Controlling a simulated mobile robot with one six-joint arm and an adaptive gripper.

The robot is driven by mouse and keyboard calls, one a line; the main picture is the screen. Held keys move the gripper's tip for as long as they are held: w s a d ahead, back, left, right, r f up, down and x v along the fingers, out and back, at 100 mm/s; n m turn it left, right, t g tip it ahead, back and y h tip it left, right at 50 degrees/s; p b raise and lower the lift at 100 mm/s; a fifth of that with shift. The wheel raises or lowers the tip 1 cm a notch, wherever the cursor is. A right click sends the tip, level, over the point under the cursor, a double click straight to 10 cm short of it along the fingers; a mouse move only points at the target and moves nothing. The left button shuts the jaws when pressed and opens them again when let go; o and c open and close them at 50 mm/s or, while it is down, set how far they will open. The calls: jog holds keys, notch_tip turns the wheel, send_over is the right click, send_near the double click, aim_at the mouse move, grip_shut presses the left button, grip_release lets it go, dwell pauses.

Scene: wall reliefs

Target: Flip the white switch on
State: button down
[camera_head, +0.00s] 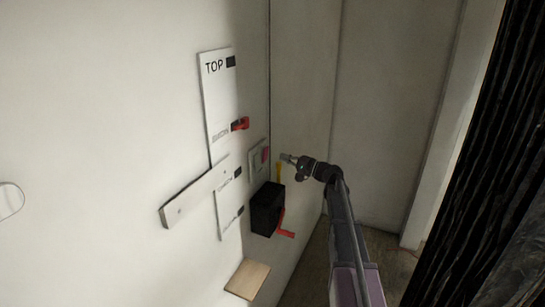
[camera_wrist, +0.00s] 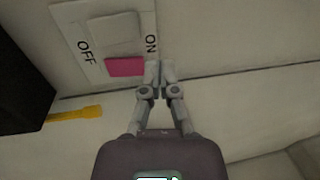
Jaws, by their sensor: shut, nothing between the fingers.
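The white switch (camera_wrist: 116,29) is a rocker on a white plate with "OFF" at its left and "ON" at its right in the wrist view. A pink-red face (camera_wrist: 125,67) shows at the rocker's lower end. In the head view the switch plate (camera_head: 256,160) is on the left wall near the corner, with its red part facing right. My gripper (camera_wrist: 161,70) is shut and empty, its fingertips beside the "ON" edge of the plate. I cannot tell whether they touch it. In the head view my gripper (camera_head: 284,157) is just right of the switch.
A black box (camera_head: 267,208) with a red crank (camera_head: 286,234) is below the switch. A yellow handle (camera_wrist: 75,115) sticks out near it. A tall "TOP" panel (camera_head: 218,100) with a red lever (camera_head: 240,124) and a slanted bar (camera_head: 194,195) are to the left. A wall corner is close behind.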

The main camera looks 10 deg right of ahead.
jog(key=shift+s+d+r, duration=0.2)
jog(key=shift+s+d, duration=0.55)
jog(key=shift+d, duration=0.1)
jog(key=shift+s+d+r, duration=0.2)
jog(key=shift+s+d, duration=0.55)
jog(key=shift+d, duration=0.1)
jog(key=shift+f, duration=0.1)
jog(key=s+a+f+n+g+h+b, duration=0.2)
jog(key=s+a+f+g+b, duration=0.1)
jog(key=s+a+f, duration=0.3)
jog(key=s+a+f+n+g+h+b, duration=0.1)
jog(key=s+a+f+g+b, duration=0.2)
jog(key=f, duration=0.6)
jog(key=s+a+f+n+g+h+b, duration=0.2)
jog(key=s+a+f, duration=0.3)
jog(key=a+f, duration=0.15)
jog(key=s+d+f+n+g+h+b, duration=0.1)
jog(key=s+f+g+h+b, duration=0.3)
jog(key=s+f, duration=1.2)
jog(key=s+n+h+b, duration=0.1)
jog(key=h+b, duration=0.3)
jog(key=h, duration=0.2)
jog(key=shift+d+f+n, duration=0.15)
jog(key=shift+d+n, duration=0.25)
